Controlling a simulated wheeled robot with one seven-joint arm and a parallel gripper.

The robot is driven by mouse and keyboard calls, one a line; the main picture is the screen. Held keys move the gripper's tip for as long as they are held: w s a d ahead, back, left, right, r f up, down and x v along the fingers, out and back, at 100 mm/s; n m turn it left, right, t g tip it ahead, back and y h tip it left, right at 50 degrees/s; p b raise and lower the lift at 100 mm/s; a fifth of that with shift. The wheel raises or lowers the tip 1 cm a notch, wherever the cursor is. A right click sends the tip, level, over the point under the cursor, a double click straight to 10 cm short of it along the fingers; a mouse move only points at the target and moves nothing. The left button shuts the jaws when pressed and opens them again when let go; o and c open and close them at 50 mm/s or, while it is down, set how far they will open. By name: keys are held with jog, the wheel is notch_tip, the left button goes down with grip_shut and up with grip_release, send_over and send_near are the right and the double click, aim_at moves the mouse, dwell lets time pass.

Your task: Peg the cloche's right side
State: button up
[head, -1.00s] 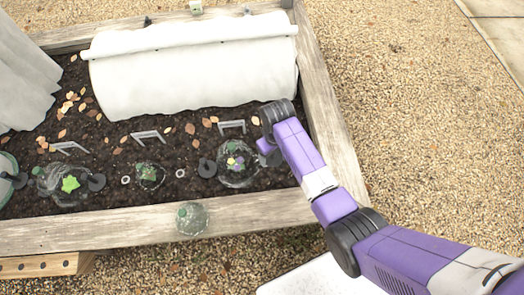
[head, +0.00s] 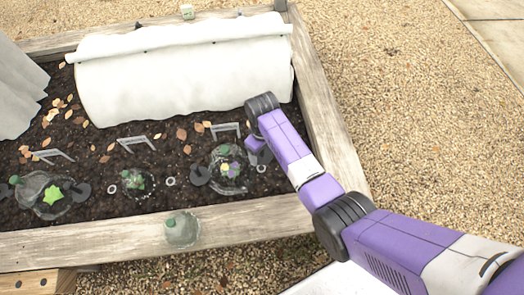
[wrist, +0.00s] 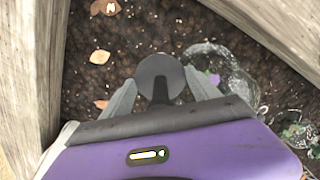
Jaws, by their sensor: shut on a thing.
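The right clear cloche (head: 228,168) stands on the soil over a plant with purple and yellow blooms, and its clear wall (wrist: 222,68) shows in the wrist view. A dark round-headed peg (head: 200,176) is at its left side. My gripper (head: 257,148) is low over the soil at its right side. In the wrist view my gripper (wrist: 160,82) is shut on another dark round-headed peg (wrist: 158,72), with a grey finger on each side. The held peg's lower end is hidden, so I cannot tell whether it is in the soil.
The timber bed's right wall (head: 325,120) is close beside my arm. A white fabric tunnel (head: 185,80) lies behind. Left are a small plant (head: 135,182) between pale rings and another cloche (head: 52,198). A loose clear dome (head: 182,230) is at the front board.

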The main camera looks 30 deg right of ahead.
jog(key=shift+f+b, duration=3.05)
jog(key=shift+f, duration=1.3)
jog(key=shift+f+b, duration=0.6)
jog(key=shift+f, duration=0.25)
jog(key=o, duration=1.4)
notch_tip(320, 180, up, 8)
jog(key=p, duration=0.3)
jog(key=shift+f, duration=0.1)
